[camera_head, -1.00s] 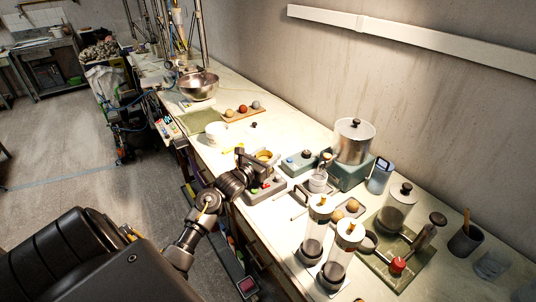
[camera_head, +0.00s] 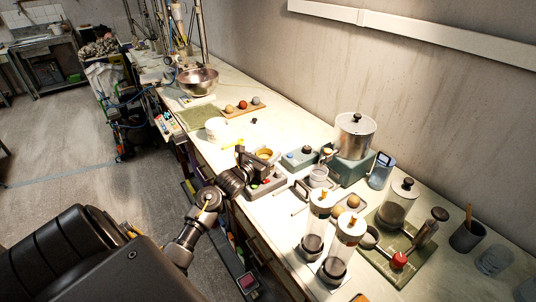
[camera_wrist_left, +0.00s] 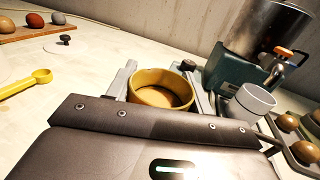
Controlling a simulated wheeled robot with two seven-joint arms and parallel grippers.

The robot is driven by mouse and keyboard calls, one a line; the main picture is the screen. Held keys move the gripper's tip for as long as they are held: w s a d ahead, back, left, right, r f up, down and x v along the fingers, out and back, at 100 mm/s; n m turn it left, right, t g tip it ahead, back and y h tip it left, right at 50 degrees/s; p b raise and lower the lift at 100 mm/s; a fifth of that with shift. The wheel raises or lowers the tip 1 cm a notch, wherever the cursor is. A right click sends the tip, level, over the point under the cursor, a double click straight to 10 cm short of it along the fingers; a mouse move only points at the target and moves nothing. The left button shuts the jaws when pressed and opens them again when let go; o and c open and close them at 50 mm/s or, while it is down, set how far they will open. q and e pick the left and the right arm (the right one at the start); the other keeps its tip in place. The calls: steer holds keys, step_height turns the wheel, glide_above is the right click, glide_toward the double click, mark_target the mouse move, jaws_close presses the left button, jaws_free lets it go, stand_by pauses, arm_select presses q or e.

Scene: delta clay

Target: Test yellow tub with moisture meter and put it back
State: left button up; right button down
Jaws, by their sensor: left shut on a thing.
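The yellow tub (camera_head: 264,152) is a short round cup on the workbench's near side. In the left wrist view the tub (camera_wrist_left: 160,88) is upright, its open top showing, between the two grey fingers. My left gripper (camera_wrist_left: 165,82) is shut on it; its dark body hides the tub's lower part, so I cannot tell whether it touches what is below. In the head view the gripper (camera_head: 263,158) is over a grey box with coloured buttons (camera_head: 268,187), which may be the moisture meter. My right gripper is out of view.
A yellow scoop (camera_wrist_left: 28,82) lies left of the tub. A white tub (camera_head: 216,128) and a board with balls (camera_head: 243,108) stand farther back. A metal canister (camera_head: 354,136), a small cup (camera_head: 318,174) and glass cylinders (camera_head: 345,246) crowd the right.

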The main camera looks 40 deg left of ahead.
mark_target(254, 186)
arm_select(q)
steer(key=shift+f, duration=0.15)
steer(key=o, duration=1.2)
steer(key=shift+o, duration=0.2)
steer(key=shift+s, duration=0.1)
steer(key=shift+s, duration=0.3)
steer(key=s+b, duration=0.3)
steer(key=s, duration=0.5)
steer(key=shift+s, duration=0.4)
steer(key=shift+s+d, duration=0.1)
steer(key=shift+s, duration=0.5)
